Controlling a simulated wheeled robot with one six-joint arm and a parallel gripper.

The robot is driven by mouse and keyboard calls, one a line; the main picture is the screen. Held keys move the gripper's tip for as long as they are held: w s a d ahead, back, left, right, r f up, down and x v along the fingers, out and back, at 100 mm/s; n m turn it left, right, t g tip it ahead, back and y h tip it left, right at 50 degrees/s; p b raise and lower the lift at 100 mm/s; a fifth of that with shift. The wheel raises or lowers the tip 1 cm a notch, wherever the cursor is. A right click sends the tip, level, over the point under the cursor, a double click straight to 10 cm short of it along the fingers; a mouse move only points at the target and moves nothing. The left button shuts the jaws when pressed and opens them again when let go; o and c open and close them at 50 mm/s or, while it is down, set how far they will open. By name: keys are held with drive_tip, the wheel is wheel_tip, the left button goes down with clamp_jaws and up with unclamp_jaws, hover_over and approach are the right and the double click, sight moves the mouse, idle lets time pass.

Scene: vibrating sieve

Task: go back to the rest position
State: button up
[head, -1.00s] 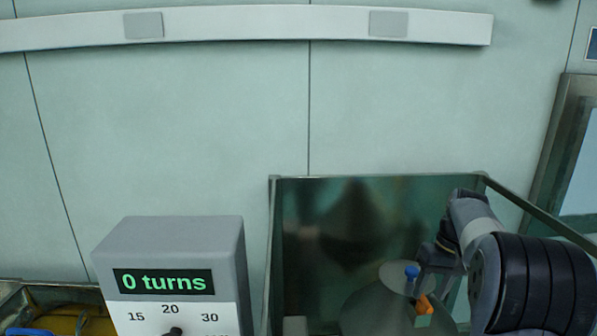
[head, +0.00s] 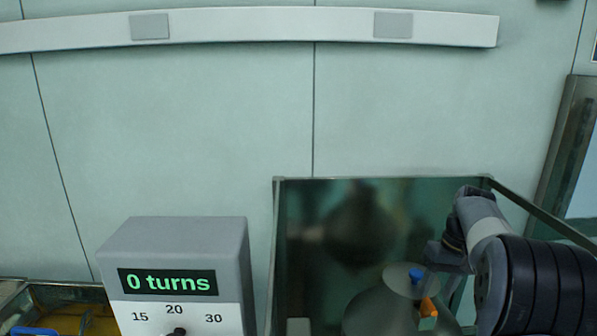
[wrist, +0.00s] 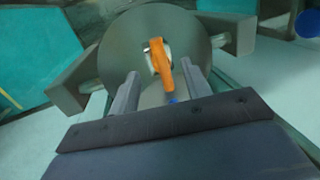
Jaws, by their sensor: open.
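My gripper (wrist: 160,85) is open, with its two fingers apart in the wrist view. An orange part (wrist: 172,74) with a pale round piece behind it lies between and beyond the fingertips, over a grey round body (wrist: 122,55). I see nothing held. In the head view the arm reaches in from the right, and the gripper (head: 430,282) hangs above the grey domed vessel (head: 375,312). The orange part (head: 428,306) and a blue knob (head: 416,274) show beside it. Whether the fingers touch the orange part cannot be told.
An open-topped enclosure with a metal rim (head: 385,179) surrounds the vessel. A grey control box (head: 175,250) reading "0 turns" stands to the left. A metal bin (head: 12,292) with yellow and blue items sits at the far left. A wall with a pale rail (head: 270,24) is behind.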

sight(428, 302)
wheel_tip(428, 302, up, 7)
drive_tip(key=d, duration=0.2)
drive_tip(key=a+f, duration=0.1)
drive_tip(key=f, duration=0.5)
drive_tip(key=a+f+p, duration=0.1)
drive_tip(key=f, duration=0.3)
drive_tip(key=shift+s+a, duration=0.1)
drive_tip(key=shift+a, duration=0.2)
drive_tip(key=shift+f, duration=0.3)
drive_tip(key=m, duration=0.3)
drive_tip(key=m+t, duration=0.1)
drive_tip(key=m, duration=0.1)
drive_tip(key=shift+s+a, duration=0.1)
drive_tip(key=shift+a, duration=0.15)
drive_tip(key=shift+a+m+t+h, duration=0.15)
drive_tip(key=shift+m+t+h, duration=0.25)
drive_tip(key=shift+m, duration=2.1)
